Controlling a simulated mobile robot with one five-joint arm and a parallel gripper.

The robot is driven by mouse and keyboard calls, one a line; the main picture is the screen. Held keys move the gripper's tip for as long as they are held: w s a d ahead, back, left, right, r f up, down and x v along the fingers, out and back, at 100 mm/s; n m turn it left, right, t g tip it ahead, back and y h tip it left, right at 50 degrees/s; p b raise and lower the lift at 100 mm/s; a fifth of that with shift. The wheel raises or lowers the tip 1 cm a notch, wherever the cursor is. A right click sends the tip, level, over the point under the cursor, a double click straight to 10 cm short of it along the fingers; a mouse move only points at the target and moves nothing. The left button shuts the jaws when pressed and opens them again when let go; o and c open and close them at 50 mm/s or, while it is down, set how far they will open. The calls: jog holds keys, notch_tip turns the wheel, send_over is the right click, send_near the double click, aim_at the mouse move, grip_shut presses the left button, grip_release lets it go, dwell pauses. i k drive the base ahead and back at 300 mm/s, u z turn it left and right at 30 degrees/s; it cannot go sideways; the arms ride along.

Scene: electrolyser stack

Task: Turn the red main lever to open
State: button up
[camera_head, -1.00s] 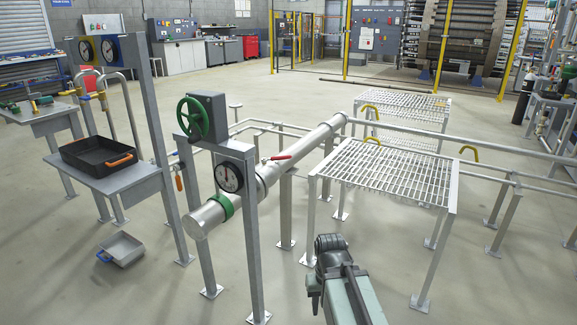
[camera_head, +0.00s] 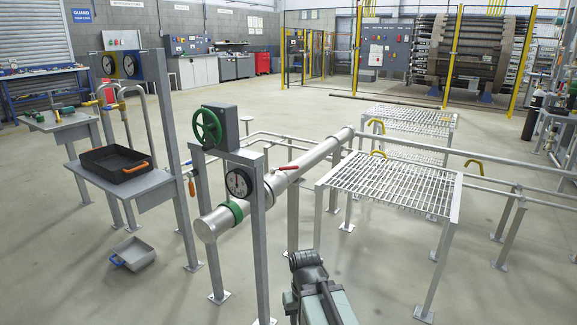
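The red lever (camera_head: 286,168) is a small handle on top of the large silver pipe (camera_head: 318,155), just right of the gauge post. It sticks out to the right, about level. Its pivot is partly hidden behind the post, and I cannot tell its exact angle to the pipe. My arm shows at the bottom centre as a dark joint and a grey-green link, in front of and below the lever, well apart from it. I cannot make out gripper fingers in the frame.
A green handwheel (camera_head: 208,127) and a round gauge (camera_head: 239,183) are on the post frame left of the lever. A grated table (camera_head: 390,182) stands to the right. A shelf with a black tray (camera_head: 113,162) is at left. A grey bin (camera_head: 134,254) lies on open floor.

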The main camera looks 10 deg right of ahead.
aim_at(272, 169)
jog(key=z, duration=0.05)
jog(key=i, duration=1)
jog(key=u, duration=0.05)
